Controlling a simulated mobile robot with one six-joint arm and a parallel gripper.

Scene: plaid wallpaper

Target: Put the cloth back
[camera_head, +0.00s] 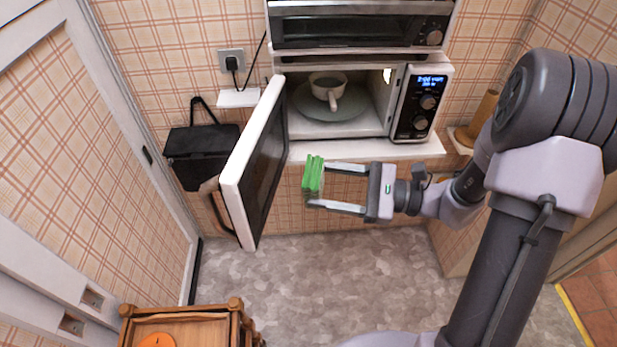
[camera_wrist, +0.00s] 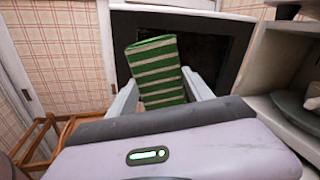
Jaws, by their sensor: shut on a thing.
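A green cloth with pale stripes (camera_head: 313,177) is held between the fingertips of my gripper (camera_head: 318,186), in front of the microwave and a little below its shelf. In the wrist view the cloth (camera_wrist: 158,72) stands between the two fingers of my gripper (camera_wrist: 165,92), with the dark inner side of the open door behind it. My gripper is shut on the cloth. The cloth touches nothing else that I can see.
The microwave (camera_head: 423,104) is open, its door (camera_head: 254,165) swung out left of the cloth. A cup (camera_head: 328,86) stands on the plate inside. A wooden cart (camera_head: 185,325) stands at the lower left. The floor between is clear.

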